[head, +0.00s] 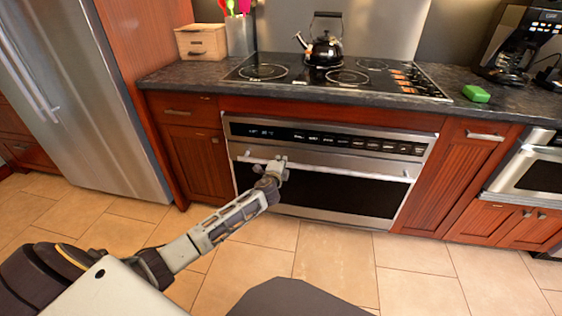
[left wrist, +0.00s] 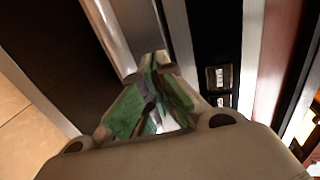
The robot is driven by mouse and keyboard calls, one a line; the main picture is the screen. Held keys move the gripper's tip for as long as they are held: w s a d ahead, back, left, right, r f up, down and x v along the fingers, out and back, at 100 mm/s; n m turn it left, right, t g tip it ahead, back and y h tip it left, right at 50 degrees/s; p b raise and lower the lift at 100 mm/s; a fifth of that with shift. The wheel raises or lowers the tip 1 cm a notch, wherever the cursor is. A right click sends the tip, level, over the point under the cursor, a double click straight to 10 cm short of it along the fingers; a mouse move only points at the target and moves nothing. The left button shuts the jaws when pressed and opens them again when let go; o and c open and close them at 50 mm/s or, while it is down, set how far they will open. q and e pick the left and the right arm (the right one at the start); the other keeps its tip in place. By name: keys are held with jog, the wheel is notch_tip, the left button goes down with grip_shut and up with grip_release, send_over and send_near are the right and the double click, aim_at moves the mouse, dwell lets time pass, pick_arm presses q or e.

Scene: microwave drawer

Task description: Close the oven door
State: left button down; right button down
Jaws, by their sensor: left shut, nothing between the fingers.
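The oven (head: 325,165) is built into the cabinets under the cooktop. Its door (head: 335,192) looks upright and flush or nearly flush with the front; I cannot tell if a small gap is left. The long metal handle (head: 350,172) runs across the door's top. My left gripper (head: 278,164) is shut and empty, at the left part of the handle, hiding a piece of it. I cannot tell if it touches. In the left wrist view the closed fingers (left wrist: 155,95) are close to a metal bar and the dark panel. My right gripper is not in view.
A black kettle (head: 323,48) stands on the cooktop (head: 310,75). A green block (head: 476,94) lies on the counter at the right. The fridge (head: 85,90) stands at the left. The tiled floor before the oven is clear apart from my arm.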

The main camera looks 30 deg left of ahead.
pick_arm(q)
jog(key=shift+s+f, duration=0.1)
jog(key=shift+s, duration=0.1)
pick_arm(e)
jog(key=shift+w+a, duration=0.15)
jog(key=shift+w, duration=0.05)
